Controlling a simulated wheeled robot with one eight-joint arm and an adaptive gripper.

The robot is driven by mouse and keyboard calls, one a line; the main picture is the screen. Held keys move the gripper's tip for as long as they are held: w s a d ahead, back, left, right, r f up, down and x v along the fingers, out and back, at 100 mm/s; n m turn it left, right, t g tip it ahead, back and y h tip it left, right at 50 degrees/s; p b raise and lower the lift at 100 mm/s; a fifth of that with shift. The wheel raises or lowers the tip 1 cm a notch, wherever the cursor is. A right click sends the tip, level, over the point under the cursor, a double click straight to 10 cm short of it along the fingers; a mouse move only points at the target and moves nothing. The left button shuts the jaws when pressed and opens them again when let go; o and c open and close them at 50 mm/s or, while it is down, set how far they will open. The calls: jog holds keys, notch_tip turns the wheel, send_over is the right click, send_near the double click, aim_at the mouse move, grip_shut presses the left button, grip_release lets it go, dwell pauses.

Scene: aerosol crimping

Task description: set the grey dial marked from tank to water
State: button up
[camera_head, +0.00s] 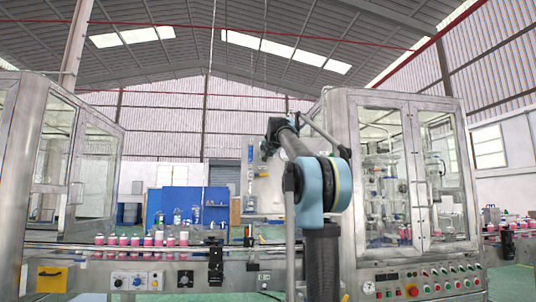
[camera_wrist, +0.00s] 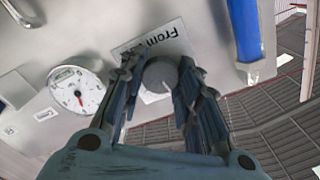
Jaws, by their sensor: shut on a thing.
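The grey dial (camera_wrist: 160,74) is round and sits on a light panel in the wrist view, at the upper middle. A white label (camera_wrist: 160,40) beside it shows the word "From", with the rest hidden or unclear. A small pale mark shows near the dial's lower right, but I cannot tell which setting it points to. My gripper (camera_wrist: 158,68) has one finger on each side of the dial and is shut on it. In the head view my arm rises at the centre, and the dial cannot be made out there.
A round white gauge (camera_wrist: 78,92) with a red needle is left of the dial. A conveyor with pink cans (camera_head: 148,241) runs left of my arm, and a glazed steel machine (camera_head: 345,190) stands at right.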

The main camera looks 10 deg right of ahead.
jog(key=shift+a+m, duration=0.1)
jog(key=shift+m, duration=1)
jog(key=o, duration=1.1)
jog(key=shift+a, duration=0.1)
